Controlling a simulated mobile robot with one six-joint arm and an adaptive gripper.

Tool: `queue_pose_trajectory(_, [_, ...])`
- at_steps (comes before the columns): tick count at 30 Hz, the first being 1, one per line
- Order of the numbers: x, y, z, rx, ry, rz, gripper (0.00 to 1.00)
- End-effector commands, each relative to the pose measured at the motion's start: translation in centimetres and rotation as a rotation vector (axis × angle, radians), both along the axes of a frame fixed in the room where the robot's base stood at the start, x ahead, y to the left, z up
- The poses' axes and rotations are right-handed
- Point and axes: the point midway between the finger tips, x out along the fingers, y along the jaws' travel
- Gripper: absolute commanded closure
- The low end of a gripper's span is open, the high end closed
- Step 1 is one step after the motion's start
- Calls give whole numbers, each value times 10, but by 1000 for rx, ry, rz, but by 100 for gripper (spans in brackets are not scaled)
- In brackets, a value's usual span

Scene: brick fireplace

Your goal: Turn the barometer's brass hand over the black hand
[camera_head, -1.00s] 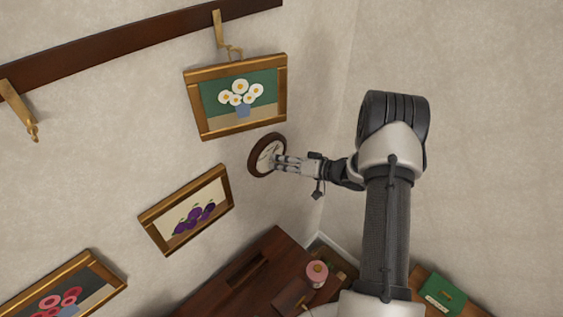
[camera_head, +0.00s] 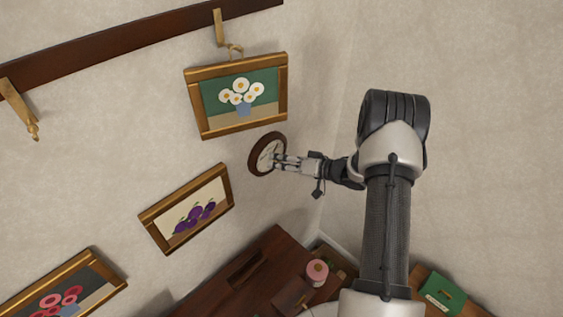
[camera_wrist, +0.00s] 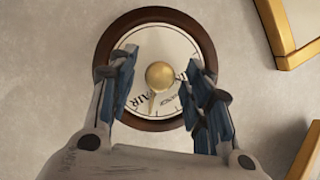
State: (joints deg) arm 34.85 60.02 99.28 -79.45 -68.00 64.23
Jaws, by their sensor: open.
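The barometer is a round dial with a dark brown rim (camera_head: 253,159) on the wall; its rim also shows in the wrist view (camera_wrist: 158,15). Its pale face carries lettering, partly readable as "FAIR". A brass knob (camera_wrist: 159,75) sits at the dial's centre, and a thin brass hand (camera_wrist: 152,103) points down from it. I cannot make out the black hand. My gripper (camera_head: 276,162) is open in front of the dial. In the wrist view its blue-padded fingers (camera_wrist: 159,72) stand left and right of the knob, apart from it, covering the sides of the face.
Framed pictures hang close by: white flowers (camera_head: 243,97) above the barometer and purple fruit (camera_head: 188,210) at lower left. A dark wooden cabinet (camera_head: 225,290) stands below, with a pink round item (camera_head: 317,272) near it. The wall right of the barometer is bare.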

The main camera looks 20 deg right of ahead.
Motion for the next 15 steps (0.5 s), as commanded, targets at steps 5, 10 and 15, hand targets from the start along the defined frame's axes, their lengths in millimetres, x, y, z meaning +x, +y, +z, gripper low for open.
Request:
queue_pose_trajectory(5, [-13, -12, 5, 1, 0, -4, 54])
queue_pose_trajectory(10, [-40, -33, 16, 0, 0, -6, 54])
queue_pose_trajectory(15, [-67, -53, 26, -1, -1, -4, 54])
